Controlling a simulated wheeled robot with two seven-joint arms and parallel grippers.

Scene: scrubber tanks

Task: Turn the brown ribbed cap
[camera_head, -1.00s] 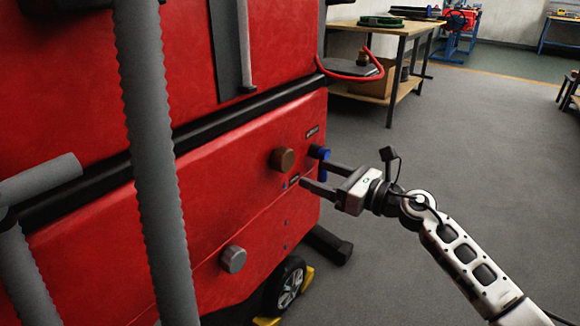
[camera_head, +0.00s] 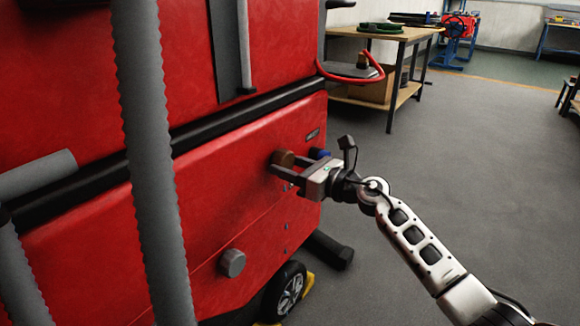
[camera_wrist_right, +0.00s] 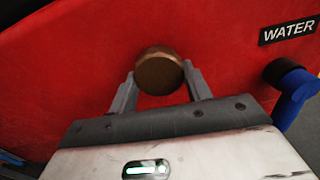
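The brown ribbed cap (camera_head: 283,157) sticks out from the red tank's lower side panel in the head view. In the right wrist view the cap (camera_wrist_right: 158,74) sits between and slightly beyond the fingertips. My right gripper (camera_head: 284,165) is at the cap with its fingers spread, one on either side. The fingers are very near the cap's sides; I cannot tell whether they touch it. My left gripper is not in view.
A blue fitting (camera_wrist_right: 292,82) sits just right of the cap, under a WATER label (camera_wrist_right: 289,28). A grey knob (camera_head: 232,263) is lower on the red panel (camera_head: 190,215). A grey ribbed hose (camera_head: 155,170) hangs at the left.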

